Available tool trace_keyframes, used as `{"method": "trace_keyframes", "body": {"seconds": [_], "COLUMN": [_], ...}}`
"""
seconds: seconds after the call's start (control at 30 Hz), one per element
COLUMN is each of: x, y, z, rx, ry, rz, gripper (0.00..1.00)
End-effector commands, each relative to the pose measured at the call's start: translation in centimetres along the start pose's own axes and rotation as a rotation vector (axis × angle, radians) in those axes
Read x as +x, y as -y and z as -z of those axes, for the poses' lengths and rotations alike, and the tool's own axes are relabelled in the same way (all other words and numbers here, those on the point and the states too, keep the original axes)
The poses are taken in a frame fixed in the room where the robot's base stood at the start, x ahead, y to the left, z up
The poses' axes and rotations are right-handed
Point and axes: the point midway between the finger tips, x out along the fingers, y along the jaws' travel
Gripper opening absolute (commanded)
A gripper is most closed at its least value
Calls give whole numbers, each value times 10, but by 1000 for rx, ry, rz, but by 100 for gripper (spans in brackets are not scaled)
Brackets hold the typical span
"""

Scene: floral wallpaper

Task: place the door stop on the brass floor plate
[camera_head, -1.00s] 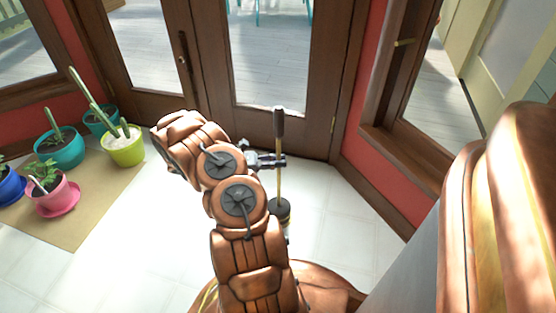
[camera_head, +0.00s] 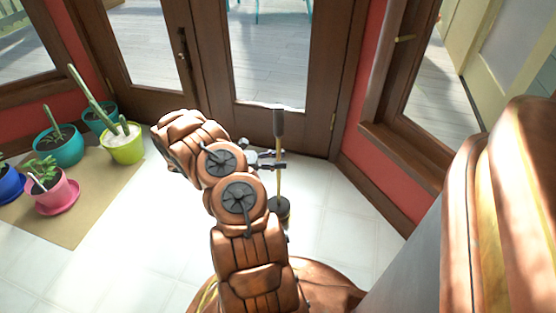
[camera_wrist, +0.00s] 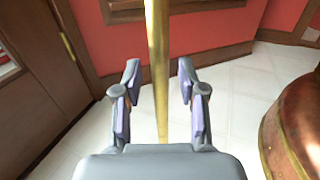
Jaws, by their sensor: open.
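The door stop (camera_head: 279,186) stands upright on the white tiled floor in front of the door. It has a dark grip on top, a thin brass rod and a round dark base. My gripper (camera_head: 275,160) is at the rod, below the dark grip. In the wrist view my gripper (camera_wrist: 157,95) is open, with one finger on each side of the brass rod (camera_wrist: 158,60). There are gaps between the rod and both fingers. Beneath the base, a small yellowish edge shows beside my arm, but I cannot tell whether it is the brass floor plate.
Several potted plants stand on a tan mat (camera_head: 90,215) at the left. A wooden glass door (camera_head: 230,120) is behind the door stop, and a red wall (camera_head: 385,170) with a window is at the right. Bare floor (camera_head: 340,215) lies right of the door stop.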

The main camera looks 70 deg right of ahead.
Motion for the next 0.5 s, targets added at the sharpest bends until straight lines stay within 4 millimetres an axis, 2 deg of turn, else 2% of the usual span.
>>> {"method": "trace_keyframes", "body": {"seconds": [0.17, 0.5], "x": [-8, -67], "y": [0, 0], "z": [-2, -3], "rx": [0, 0], "ry": [-1, -4], "rz": [-2, -4], "gripper": [41, 41]}}
